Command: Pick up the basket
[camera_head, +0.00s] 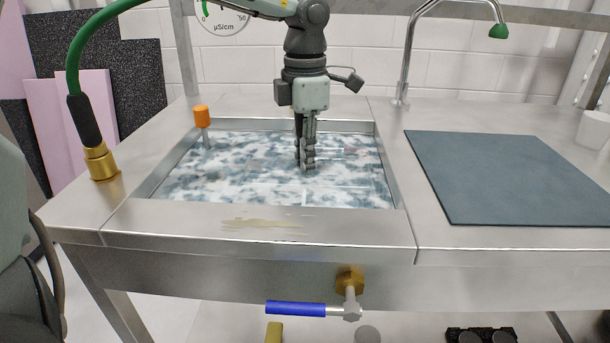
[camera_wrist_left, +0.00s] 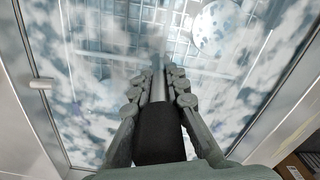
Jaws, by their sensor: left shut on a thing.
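The basket, a wire mesh one, shows in the left wrist view (camera_wrist_left: 125,28), blurred under the water of the sink. In the head view only faint straight lines of it show in the cloudy blue-white water. My left gripper (camera_head: 306,165) points straight down into the sink, fingertips at the water. In the left wrist view its fingers (camera_wrist_left: 160,85) are closed around a thin grey rod with a black sleeve, which looks like the basket's handle. A pale round thing (camera_wrist_left: 219,28) shows near the mesh. My right gripper is not in view.
The steel sink rim (camera_head: 262,222) surrounds the water. An orange-topped post (camera_head: 202,117) stands at its left edge, a brass hose fitting (camera_head: 102,160) left of that. A tap (camera_head: 402,80) stands behind. A dark flat mat (camera_head: 515,175) lies bare on the right worktop, a white cup (camera_head: 593,130) beyond it.

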